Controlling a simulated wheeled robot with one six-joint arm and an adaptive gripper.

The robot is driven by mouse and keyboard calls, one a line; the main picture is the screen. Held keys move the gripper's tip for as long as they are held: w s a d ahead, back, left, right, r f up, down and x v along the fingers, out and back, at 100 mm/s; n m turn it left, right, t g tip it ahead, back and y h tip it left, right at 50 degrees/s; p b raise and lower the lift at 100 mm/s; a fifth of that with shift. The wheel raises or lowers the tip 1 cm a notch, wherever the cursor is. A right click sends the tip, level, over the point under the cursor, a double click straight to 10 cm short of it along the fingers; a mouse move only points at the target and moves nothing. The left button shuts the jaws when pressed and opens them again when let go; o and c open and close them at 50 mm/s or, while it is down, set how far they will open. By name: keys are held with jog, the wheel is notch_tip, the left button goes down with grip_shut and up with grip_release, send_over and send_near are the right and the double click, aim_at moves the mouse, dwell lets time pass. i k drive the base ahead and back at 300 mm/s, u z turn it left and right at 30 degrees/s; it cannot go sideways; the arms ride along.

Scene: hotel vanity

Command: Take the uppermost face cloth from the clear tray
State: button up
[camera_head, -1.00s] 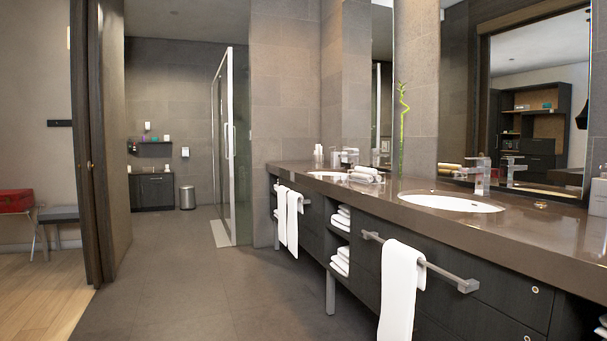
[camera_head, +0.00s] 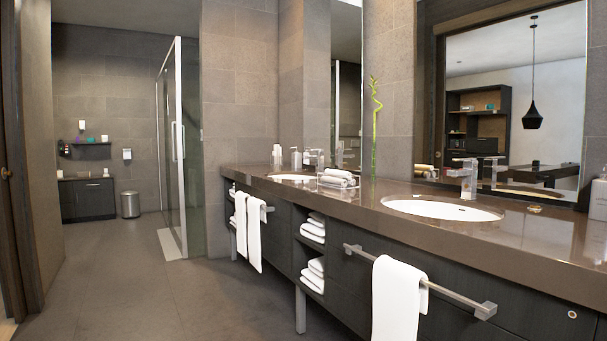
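A small stack of rolled white face cloths (camera_head: 339,174) sits on the brown vanity counter between the two sinks. The uppermost cloth lies across the top of the stack. A tray under them is too small and faint to make out clearly. My gripper is not in this view.
The counter (camera_head: 345,199) runs along the right, with a near sink (camera_head: 443,209) and a far sink (camera_head: 292,178). A towel bar (camera_head: 455,291) with a white towel (camera_head: 398,303) sticks out from its front. Other towels hang farther on. The floor (camera_head: 135,280) to the left is clear.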

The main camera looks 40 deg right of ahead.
aim_at(341, 173)
jog(key=z, duration=0.2)
jog(key=i, duration=1.55)
jog(key=z, duration=1.55)
jog(key=i, duration=0.85)
jog(key=z, duration=0.85)
